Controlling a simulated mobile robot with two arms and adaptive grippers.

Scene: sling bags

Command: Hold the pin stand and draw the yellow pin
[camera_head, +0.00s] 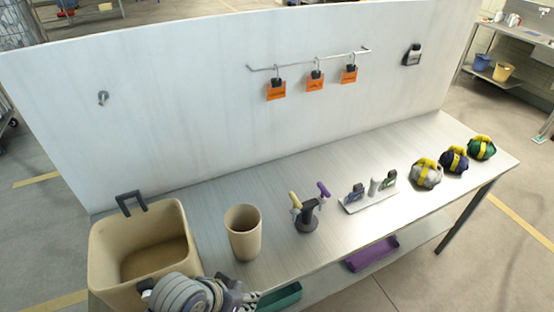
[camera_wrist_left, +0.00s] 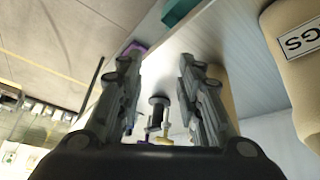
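The dark pin stand (camera_head: 307,222) is upright on the grey table, right of the beige cup. The yellow pin (camera_head: 295,200) sits in its left side and a purple pin (camera_head: 323,190) in its right side. My left gripper (camera_head: 248,298) is low at the table's front edge, left of the stand and apart from it. In the left wrist view my left gripper (camera_wrist_left: 158,75) is open and empty. The stand (camera_wrist_left: 158,102) and the yellow pin (camera_wrist_left: 161,140) show beyond, between its fingers. My right gripper is not in view.
A beige bin (camera_head: 97,248) and beige cup (camera_head: 243,230) stand left. A small rack (camera_head: 370,201) and several bags (camera_head: 427,174) stand right. A back panel (camera_head: 190,95) carries hooks and orange tags. Teal (camera_head: 281,297) and purple (camera_head: 372,254) trays sit below the tabletop.

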